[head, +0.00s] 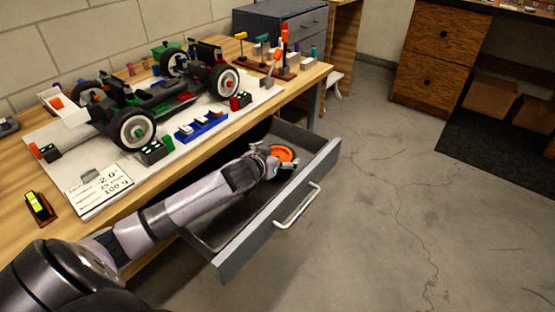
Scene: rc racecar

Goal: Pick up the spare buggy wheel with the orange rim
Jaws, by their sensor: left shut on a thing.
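The spare buggy wheel with the orange rim (283,153) is at the far end of the open drawer, in the head view. My left gripper (278,160) is shut on the wheel, with a finger on each side of it. Part of the wheel is hidden behind the gripper, and I cannot tell whether it touches the drawer floor. My left arm reaches across the drawer from the lower left. My right gripper is not in view.
The grey drawer (236,259) stands open below the wooden workbench (318,74), its handle (298,206) facing the floor. A buggy chassis with white-rimmed wheels (133,130) sits on a pale board above. Small tools and blocks crowd the bench. The concrete floor (400,200) at right is clear.

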